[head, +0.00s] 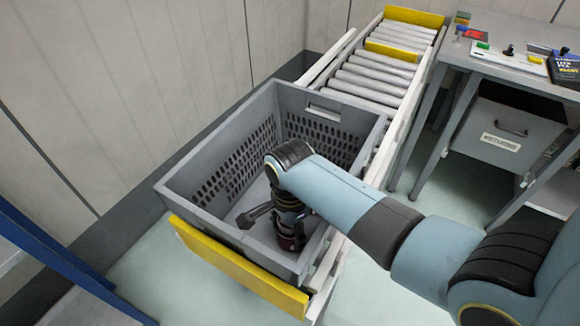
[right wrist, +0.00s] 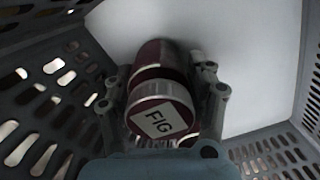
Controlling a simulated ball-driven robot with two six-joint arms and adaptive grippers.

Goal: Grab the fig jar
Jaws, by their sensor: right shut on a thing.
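The fig jar (right wrist: 160,118) is between the fingers of my right gripper (right wrist: 162,92) in the right wrist view. Its round lid bears a white "FIG" label and faces the camera. A dark red cylindrical part (right wrist: 160,54) shows just beyond the lid; I cannot tell whether it is the same jar. In the head view my right gripper (head: 284,222) reaches down inside the grey crate (head: 215,230), near its front wall, shut on the jar. A dark red bit of the jar (head: 290,241) shows low at the fingers. My left gripper is not in view.
A roller conveyor (head: 375,80) runs behind. A blue beam (head: 50,255) is at the left.

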